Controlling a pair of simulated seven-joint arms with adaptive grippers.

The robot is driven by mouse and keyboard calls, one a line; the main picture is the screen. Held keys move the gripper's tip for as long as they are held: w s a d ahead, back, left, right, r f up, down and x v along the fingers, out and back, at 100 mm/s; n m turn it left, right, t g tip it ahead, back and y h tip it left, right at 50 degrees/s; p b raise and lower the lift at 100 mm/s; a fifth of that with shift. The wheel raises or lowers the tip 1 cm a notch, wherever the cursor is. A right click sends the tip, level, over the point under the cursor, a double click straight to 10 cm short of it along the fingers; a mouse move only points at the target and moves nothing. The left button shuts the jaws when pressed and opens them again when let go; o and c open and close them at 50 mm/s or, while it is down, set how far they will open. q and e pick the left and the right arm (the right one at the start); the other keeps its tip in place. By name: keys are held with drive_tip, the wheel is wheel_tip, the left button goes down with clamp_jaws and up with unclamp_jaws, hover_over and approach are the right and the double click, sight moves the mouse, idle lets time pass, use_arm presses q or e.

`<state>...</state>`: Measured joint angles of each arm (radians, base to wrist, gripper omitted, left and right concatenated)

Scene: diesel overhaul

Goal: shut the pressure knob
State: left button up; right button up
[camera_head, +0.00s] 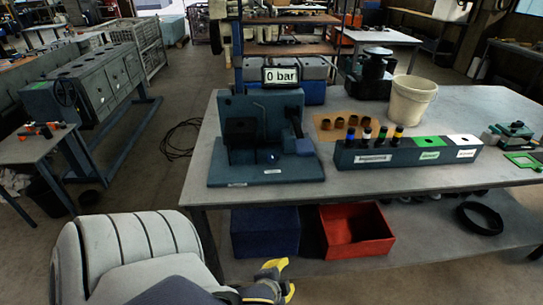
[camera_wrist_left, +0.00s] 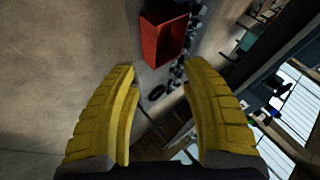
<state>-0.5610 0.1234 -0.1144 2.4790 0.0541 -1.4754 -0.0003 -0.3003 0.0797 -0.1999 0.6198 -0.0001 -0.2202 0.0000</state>
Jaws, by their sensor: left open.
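The blue-green test stand (camera_head: 262,178) sits on the left part of the workbench, with a display (camera_head: 281,75) above it reading "0 bar". A small round blue knob-like part (camera_head: 270,157) shows low on the stand's front; I cannot tell whether it is the pressure knob or how it is turned. My left gripper (camera_head: 282,277) is low in front of the bench, below the tabletop and apart from the stand. Its yellow fingers are spread and empty in the left wrist view (camera_wrist_left: 157,75). My right gripper is not in view.
A rack (camera_head: 410,157) with several injector-like parts stands right of the stand, with a white bucket (camera_head: 411,99) behind. The tabletop's front edge (camera_head: 400,194) lies above my gripper. A red bin (camera_head: 356,232) and a blue bin (camera_head: 265,232) sit on the lower shelf.

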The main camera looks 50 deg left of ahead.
sight(272, 158)
use_arm(q)
drive_tip(key=w+d+r+n+t+h, duration=0.1)
drive_tip(key=w+d+r+t+h, duration=0.35)
drive_tip(key=w+d, duration=0.2)
drive_tip(key=w+d+r+n+t+h, duration=0.2)
drive_tip(key=w+r+n+t+h, duration=0.1)
drive_tip(key=r, duration=0.6)
drive_tip(key=w+d+r+n+t+h, duration=0.2)
drive_tip(key=w+r+t, duration=0.2)
drive_tip(key=r, duration=0.5)
drive_tip(key=s+a+r+n+t+y, duration=0.2)
drive_tip(key=a+r+n+t+y, duration=0.4)
drive_tip(key=a+r+n+y, duration=1.2)
drive_tip(key=a+f+n+g+y, duration=0.3)
drive_tip(key=a+f+n+g, duration=0.4)
drive_tip(key=n, duration=0.6)
drive_tip(key=a+f+n+g+y, duration=0.3)
drive_tip(key=a+n+g+y, duration=0.15)
drive_tip(key=n+g, duration=0.65)
drive_tip(key=w+f+n+h, duration=0.4)
drive_tip(key=f+n+h, duration=0.3)
drive_tip(key=f, duration=0.4)
drive_tip(key=shift+g+h, duration=0.25)
drive_tip(key=shift+h, duration=0.25)
drive_tip(key=x, duration=1.7)
drive_tip(key=shift+s+a+f, duration=0.2)
drive_tip(key=shift+s, duration=0.05)
